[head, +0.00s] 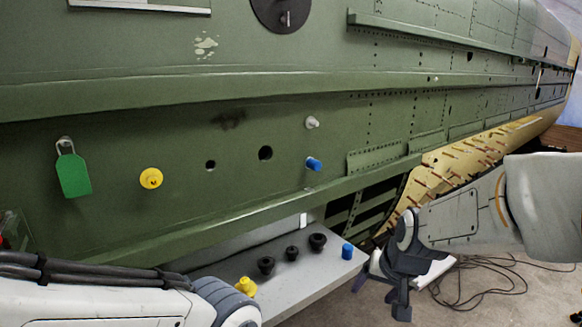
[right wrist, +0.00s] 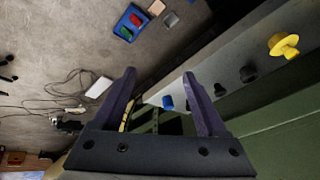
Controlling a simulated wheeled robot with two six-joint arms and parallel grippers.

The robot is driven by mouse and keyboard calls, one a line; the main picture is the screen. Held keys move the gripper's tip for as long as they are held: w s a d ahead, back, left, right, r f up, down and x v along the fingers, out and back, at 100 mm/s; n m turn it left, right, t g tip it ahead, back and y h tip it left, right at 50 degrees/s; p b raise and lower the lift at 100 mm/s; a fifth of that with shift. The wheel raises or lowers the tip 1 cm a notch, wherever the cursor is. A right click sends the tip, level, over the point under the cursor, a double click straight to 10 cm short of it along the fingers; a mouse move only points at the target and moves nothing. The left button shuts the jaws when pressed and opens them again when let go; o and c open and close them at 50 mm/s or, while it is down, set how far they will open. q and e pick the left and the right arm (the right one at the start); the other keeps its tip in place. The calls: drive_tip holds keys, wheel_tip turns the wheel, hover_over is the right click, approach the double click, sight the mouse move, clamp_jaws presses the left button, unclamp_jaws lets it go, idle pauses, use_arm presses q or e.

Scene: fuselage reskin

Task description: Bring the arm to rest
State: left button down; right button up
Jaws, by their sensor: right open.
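My right gripper (head: 382,290) is open and empty, low at the right end of the grey shelf in the head view. Its two fingers stand apart in the right wrist view (right wrist: 160,75). A blue plug (head: 347,251) stands on the shelf close to it, and in the right wrist view this plug (right wrist: 167,102) shows between the fingers, farther off and not gripped. My left arm comes in at the lower left of the head view, but its gripper is out of frame.
The green fuselage skin (head: 110,125) holds a yellow plug (head: 151,178), a blue plug (head: 313,164), a white plug (head: 312,122) and two open holes. A green tag (head: 73,174) hangs there. The shelf (head: 300,281) bears black plugs and a yellow one. Cables (head: 480,280) lie on the floor.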

drive_tip(key=s+d+f+n+g+h, duration=0.15)
drive_tip(key=s+f+n, duration=0.25)
drive_tip(key=s+f, duration=0.5)
drive_tip(key=s+a+r+n+g+y, duration=0.1)
drive_tip(key=s+a+r+n+g, duration=0.2)
drive_tip(key=s+a, duration=1)
wheel_tip(320, 180, up, 4)
drive_tip(key=s+n, duration=0.1)
drive_tip(key=n, duration=0.2)
drive_tip(key=shift+s+a+n, duration=0.25)
drive_tip(key=shift+a+n, duration=0.05)
drive_tip(key=shift+n, duration=0.1)
